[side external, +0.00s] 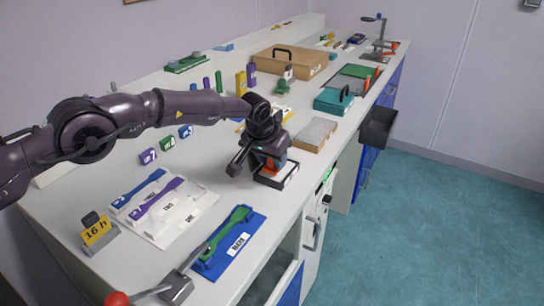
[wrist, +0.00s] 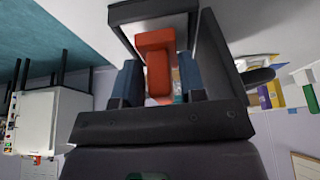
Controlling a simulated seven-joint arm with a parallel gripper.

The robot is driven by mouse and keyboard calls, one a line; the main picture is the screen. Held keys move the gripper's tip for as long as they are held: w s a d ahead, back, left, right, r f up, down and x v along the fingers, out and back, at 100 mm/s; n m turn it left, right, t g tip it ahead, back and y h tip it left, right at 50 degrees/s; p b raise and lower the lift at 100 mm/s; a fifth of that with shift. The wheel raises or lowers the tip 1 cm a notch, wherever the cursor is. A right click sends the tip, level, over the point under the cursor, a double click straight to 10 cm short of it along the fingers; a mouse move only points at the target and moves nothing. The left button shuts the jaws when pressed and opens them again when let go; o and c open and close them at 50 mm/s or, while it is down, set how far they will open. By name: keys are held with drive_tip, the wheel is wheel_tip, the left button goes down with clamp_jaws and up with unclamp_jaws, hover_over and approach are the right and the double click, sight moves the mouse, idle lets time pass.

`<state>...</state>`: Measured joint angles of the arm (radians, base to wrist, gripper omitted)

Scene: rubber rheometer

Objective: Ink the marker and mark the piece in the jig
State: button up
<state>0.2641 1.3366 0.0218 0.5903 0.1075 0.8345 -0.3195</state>
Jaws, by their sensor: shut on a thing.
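My gripper (side external: 270,161) is shut on a red-orange marker (side external: 281,164), which shows between the fingers in the wrist view (wrist: 158,68). The marker is over a dark pad in a shallow box (side external: 288,179); the box also shows at the top of the wrist view (wrist: 152,11). The marker's lower end meets or nearly meets the pad; I cannot tell which. A green dumbbell-shaped piece (side external: 236,225) lies in the blue jig (side external: 240,246) labelled MARK at the front of the bench.
A white tray (side external: 190,216) with blue and purple dumbbell pieces lies left of the jig. A lever with a red knob (side external: 117,299) is at the front.

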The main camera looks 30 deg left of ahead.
drive_tip(key=shift+f, duration=0.1)
drive_tip(key=shift+r, duration=3.6)
drive_tip(key=shift+s+a+f+m+h, duration=0.25)
drive_tip(key=shift+s+m, duration=0.2)
drive_tip(key=shift+m, duration=0.25)
drive_tip(key=s+m+g+h, duration=0.1)
drive_tip(key=s+m+g, duration=0.1)
drive_tip(key=s+m, duration=0.2)
drive_tip(key=s+f+m+g+h, duration=0.1)
drive_tip(key=s+m, duration=0.3)
drive_tip(key=m, duration=0.7)
drive_tip(key=s+d+m+g+h, duration=0.1)
drive_tip(key=s+m+g, duration=0.3)
drive_tip(key=m, duration=0.3)
drive_tip(key=shift+s+f+m+h, duration=0.2)
drive_tip(key=shift+f+m+h, duration=0.05)
drive_tip(key=shift+f+m, duration=0.15)
drive_tip(key=s+r+m+g+y, duration=0.2)
drive_tip(key=s+m, duration=0.4)
drive_tip(key=m, duration=0.5)
drive_tip(key=shift+d+r+m+y, duration=0.25)
drive_tip(key=shift+r+m+y, duration=0.2)
drive_tip(key=shift+y, duration=0.55)
